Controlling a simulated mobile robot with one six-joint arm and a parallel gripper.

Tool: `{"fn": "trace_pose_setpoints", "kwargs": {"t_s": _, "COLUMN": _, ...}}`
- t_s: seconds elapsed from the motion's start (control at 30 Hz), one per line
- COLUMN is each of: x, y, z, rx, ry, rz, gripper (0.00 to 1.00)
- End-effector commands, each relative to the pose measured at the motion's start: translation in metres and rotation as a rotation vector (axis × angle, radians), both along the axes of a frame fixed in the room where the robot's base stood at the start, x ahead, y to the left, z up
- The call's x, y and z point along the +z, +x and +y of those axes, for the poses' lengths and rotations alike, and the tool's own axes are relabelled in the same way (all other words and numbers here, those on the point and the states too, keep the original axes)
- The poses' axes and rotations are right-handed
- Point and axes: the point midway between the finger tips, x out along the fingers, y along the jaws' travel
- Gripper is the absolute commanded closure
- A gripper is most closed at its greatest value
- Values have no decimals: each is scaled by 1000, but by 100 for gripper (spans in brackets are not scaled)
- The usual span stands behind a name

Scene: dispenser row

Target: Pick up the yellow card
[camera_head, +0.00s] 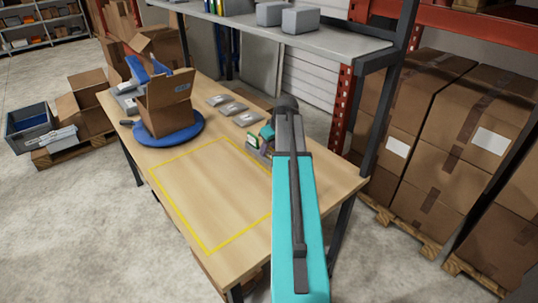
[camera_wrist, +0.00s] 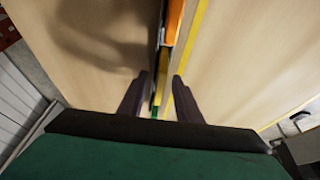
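My gripper (camera_wrist: 160,78) points down at the table in the wrist view, its two dark fingers apart. Between and beyond the fingertips is a narrow upright row with an orange piece (camera_wrist: 173,24), dark strips and a small green piece (camera_wrist: 155,112). I cannot clearly pick out the yellow card; a thin yellowish edge shows between the fingers, but I cannot tell what it belongs to. In the head view, a small cluster of dispensers (camera_head: 252,143) with green and white parts stands at the table's right edge, partly hidden by my arm.
The wooden table (camera_head: 205,190) has a yellow taped rectangle with free room inside. An open cardboard box (camera_head: 168,105) stands on a blue round base (camera_head: 190,133). Several grey packets (camera_head: 233,108) lie behind. A grey shelf (camera_head: 300,40) and red rack post (camera_head: 342,110) stand close.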

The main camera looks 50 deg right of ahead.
Motion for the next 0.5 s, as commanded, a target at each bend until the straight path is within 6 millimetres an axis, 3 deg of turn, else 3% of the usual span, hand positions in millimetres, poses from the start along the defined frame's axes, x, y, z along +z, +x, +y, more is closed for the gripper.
{"fn": "trace_pose_setpoints", "kwargs": {"t_s": 0.13, "x": 0, "y": 0, "z": 0, "rx": 0, "ry": 0, "rz": 0, "gripper": 69}}
{"fn": "trace_pose_setpoints", "kwargs": {"t_s": 0.33, "x": 0, "y": 0, "z": 0, "rx": 0, "ry": 0, "rz": 0, "gripper": 100}}
{"fn": "trace_pose_setpoints", "kwargs": {"t_s": 0.5, "x": 0, "y": 0, "z": 0, "rx": 0, "ry": 0, "rz": 0, "gripper": 100}}
